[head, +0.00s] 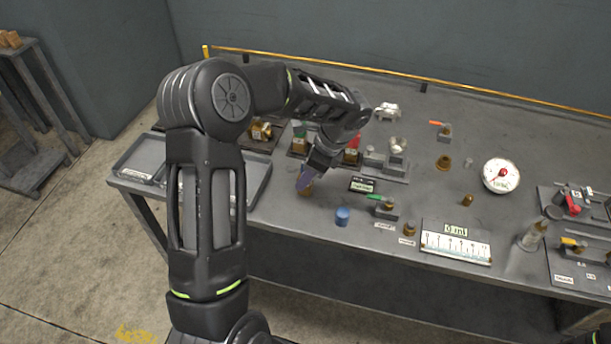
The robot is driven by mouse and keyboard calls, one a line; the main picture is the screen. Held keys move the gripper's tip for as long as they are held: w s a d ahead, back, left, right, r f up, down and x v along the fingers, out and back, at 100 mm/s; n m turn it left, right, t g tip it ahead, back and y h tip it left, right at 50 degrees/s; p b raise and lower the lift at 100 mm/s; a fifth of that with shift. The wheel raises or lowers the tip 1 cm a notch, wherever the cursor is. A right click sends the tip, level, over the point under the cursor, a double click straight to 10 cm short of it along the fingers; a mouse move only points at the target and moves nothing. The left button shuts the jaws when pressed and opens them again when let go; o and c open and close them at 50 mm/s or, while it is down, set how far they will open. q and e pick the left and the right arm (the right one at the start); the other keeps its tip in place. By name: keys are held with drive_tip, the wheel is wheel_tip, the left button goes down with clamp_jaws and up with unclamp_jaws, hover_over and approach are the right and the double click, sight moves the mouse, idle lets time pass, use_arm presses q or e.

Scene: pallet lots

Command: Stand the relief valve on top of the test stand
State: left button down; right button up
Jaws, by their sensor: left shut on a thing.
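My left gripper (311,170) points down over the front left part of the bench. It is shut on a small brass piece (306,189), which I take to be the relief valve. The fingers hide much of it, and I cannot tell whether its bottom touches the bench top. A grey stepped block (394,173) with metal fittings stands to the right of the gripper and may be the test stand; no readable label confirms it. My right gripper is not in view.
A white gauge (501,175) and a ruled panel (456,242) lie farther right. Grey trays (142,160) are at left.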

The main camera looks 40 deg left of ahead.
use_arm(q)
drive_tip(key=shift+f, duration=0.4)
drive_tip(key=shift+f, duration=0.1)
drive_tip(key=c, duration=1)
unclamp_jaws()
drive_tip(key=shift+c, duration=0.2)
drive_tip(key=shift+w+r, duration=0.1)
drive_tip(key=shift+r, duration=0.2)
drive_tip(key=v, duration=1.1)
drive_tip(key=shift+d+r, duration=0.2)
drive_tip(key=shift+r, duration=0.1)
